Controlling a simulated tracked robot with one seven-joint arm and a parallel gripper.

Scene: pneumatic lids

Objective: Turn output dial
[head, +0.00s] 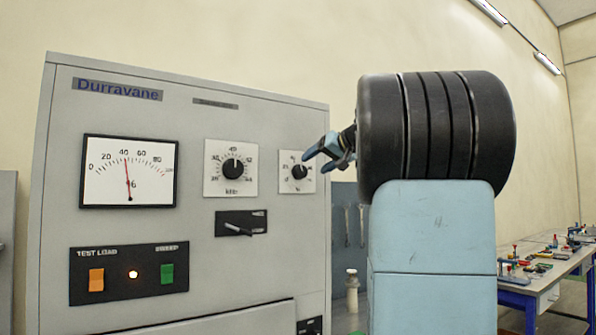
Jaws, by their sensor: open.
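The grey panel labelled Durravane (215,285) carries two black dials on white scale plates. The larger dial (233,169) is in the middle, its white pointer mark up near 40. The smaller dial (299,171) is to its right, near the panel's right edge. Their lettering is too small to tell which is the output dial. A meter (110,185) at the left has its red needle near the middle. My gripper (315,163) is open with nothing between its light blue fingers. It overlaps the right side of the small dial's plate; contact cannot be told.
A black plate holds an orange switch (96,279), a lit lamp (133,274) and a green switch (167,273). A workbench (545,265) with small items stands far right.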

